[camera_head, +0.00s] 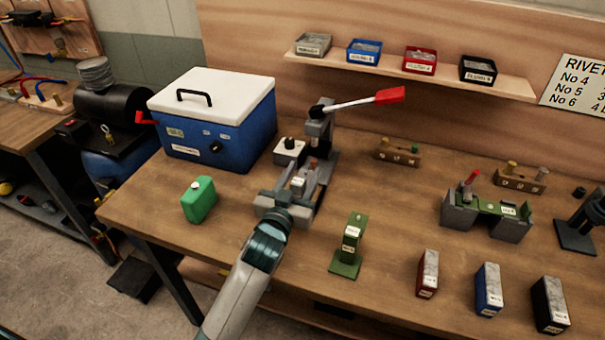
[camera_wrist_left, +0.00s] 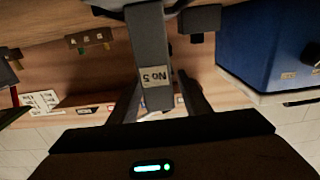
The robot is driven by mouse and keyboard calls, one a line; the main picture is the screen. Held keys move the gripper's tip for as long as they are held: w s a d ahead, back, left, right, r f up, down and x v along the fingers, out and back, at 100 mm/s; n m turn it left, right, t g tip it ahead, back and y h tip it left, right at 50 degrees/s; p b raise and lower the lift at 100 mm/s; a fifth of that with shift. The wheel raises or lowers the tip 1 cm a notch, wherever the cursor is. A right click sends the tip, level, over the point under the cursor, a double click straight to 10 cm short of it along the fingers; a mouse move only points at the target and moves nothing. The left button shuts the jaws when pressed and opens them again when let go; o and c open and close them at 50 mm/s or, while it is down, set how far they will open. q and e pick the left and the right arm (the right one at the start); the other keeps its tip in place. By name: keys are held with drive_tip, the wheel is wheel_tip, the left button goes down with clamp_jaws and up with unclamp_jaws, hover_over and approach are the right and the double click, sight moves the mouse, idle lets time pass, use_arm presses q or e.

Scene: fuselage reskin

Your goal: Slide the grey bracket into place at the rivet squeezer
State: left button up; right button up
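The grey bracket (camera_head: 298,181) has a white label and shows at the front of the rivet squeezer in the head view. In the left wrist view the bracket (camera_wrist_left: 150,45) is a grey upright strip, its label reading "No 5" upside down. My left gripper (camera_wrist_left: 158,88) has a finger on each side of the bracket and appears shut on it. In the head view the left gripper (camera_head: 292,188) reaches in from below. The rivet squeezer (camera_head: 319,130) stands upright with a red-handled lever pointing right. Contact between bracket and squeezer is hidden. My right gripper is not in view.
A blue cooler (camera_head: 215,130) with white lid stands left of the squeezer. A green can (camera_head: 198,200) and a green stand (camera_head: 347,250) flank my left arm. A grey-green fixture (camera_head: 487,212) and several small boxes are at right. Bare tabletop lies between.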

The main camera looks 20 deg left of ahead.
sight(295, 188)
use_arm(q)
drive_tip(key=shift+r, duration=0.2)
drive_tip(key=shift+s+f, duration=0.1)
drive_tip(key=shift+s, duration=0.1)
drive_tip(key=s+b, duration=0.1)
drive_tip(key=s, duration=0.3)
drive_tip(key=shift+s+a, duration=0.1)
drive_tip(key=shift+s, duration=0.3)
drive_tip(key=s+b, duration=0.1)
drive_tip(key=s, duration=0.4)
drive_tip(key=shift+s, duration=0.15)
drive_tip(key=shift+s+a, duration=0.1)
drive_tip(key=shift+s, duration=0.65)
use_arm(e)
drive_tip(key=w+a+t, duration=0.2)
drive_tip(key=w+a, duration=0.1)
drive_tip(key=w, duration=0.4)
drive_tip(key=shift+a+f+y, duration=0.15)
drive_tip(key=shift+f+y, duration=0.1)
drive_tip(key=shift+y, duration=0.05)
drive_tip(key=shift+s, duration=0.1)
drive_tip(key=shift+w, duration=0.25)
